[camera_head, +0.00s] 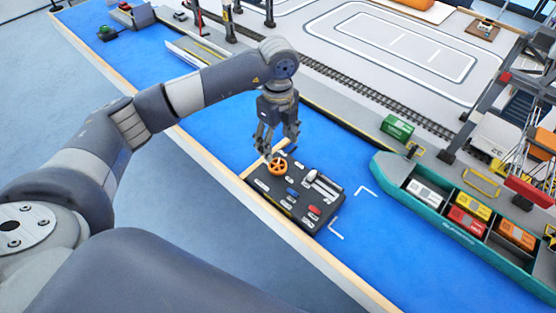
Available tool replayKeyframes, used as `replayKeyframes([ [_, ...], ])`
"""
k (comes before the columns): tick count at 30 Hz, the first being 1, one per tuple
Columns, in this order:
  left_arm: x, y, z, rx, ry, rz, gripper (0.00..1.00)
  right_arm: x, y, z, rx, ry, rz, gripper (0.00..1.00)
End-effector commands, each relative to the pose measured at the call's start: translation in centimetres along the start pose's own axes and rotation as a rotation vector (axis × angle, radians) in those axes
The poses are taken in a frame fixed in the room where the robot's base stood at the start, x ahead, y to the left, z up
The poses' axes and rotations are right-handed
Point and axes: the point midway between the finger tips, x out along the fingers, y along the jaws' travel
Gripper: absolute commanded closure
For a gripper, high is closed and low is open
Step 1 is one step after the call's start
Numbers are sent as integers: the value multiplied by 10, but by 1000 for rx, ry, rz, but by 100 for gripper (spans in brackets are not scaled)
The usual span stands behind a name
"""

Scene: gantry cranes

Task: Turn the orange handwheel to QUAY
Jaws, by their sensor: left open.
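The orange handwheel (277,166) sits at the upper left of a dark control panel (318,216) on the blue surface. My left gripper (275,149) points down over the handwheel, with its open fingers at or just above the rim. I cannot tell whether the fingers touch the wheel. The panel also carries a white lever (312,176), a blue control and a red control. The labels are too small to read, so the QUAY mark and the wheel's setting cannot be made out. My right gripper is not in view.
A teal ship (391,176) with several containers lies to the right, under a grey crane (512,85). A wooden edge (215,163) runs along the near side. Blue surface beside the panel is clear.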

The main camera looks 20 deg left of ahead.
Motion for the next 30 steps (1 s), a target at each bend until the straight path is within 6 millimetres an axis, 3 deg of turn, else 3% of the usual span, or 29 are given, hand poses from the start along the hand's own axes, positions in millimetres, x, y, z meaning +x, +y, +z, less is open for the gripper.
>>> replayKeyframes([
  [6,43,1,-2,1,4,5,36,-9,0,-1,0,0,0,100],
  [12,73,0,-2,2,4,1,36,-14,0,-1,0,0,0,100],
  [18,86,0,-1,3,4,-1,36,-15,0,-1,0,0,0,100],
  [26,88,0,-2,4,4,-1,36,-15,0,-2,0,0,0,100],
  [30,87,0,-2,4,4,-1,68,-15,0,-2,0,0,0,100],
])
